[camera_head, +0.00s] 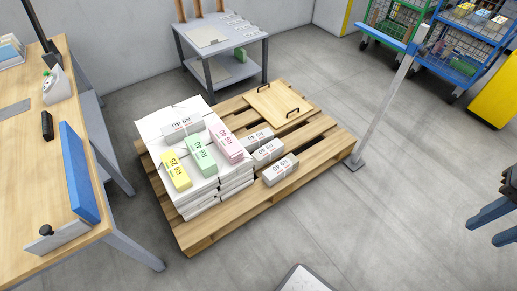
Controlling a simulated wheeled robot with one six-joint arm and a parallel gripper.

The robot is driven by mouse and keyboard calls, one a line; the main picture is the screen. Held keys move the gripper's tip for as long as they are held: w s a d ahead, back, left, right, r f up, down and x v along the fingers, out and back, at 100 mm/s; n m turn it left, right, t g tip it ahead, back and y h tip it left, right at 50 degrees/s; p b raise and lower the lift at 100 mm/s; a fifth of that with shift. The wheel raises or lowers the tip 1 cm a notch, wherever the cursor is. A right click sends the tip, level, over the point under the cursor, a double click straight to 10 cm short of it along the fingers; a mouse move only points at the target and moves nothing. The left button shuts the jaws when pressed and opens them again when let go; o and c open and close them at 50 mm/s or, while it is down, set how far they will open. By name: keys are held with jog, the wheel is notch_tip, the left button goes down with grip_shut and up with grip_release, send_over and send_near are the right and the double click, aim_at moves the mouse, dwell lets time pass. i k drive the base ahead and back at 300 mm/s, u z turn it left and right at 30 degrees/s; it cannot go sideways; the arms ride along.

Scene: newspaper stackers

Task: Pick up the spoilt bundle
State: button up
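Several small labelled bundles lie on the wooden pallet (222,232). On a white stack (160,122) at its left are a yellow bundle (176,171), a green bundle (200,157), a pink bundle (227,143) and a whitish bundle (182,127). Three grey-white bundles lie lower, to the right of the stack: a back one (257,138), a middle one (268,152) and a front one (280,170). I cannot tell which bundle is spoilt. My gripper (474,233) shows partly at the right edge, its two blue-grey fingers apart and empty, well away from the pallet.
A wooden board with black handles (279,102) lies on the pallet's back right. A slanted grey post (383,112) stands at its right corner. A workbench (28,130) is at left, a grey table (222,45) behind, and wire carts (462,50) back right.

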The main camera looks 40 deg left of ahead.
aim_at(263, 155)
jog(key=u, duration=0.7)
jog(key=i, duration=0.75)
jog(key=u, duration=0.9)
jog(key=i, duration=0.25)
jog(key=u, duration=0.3)
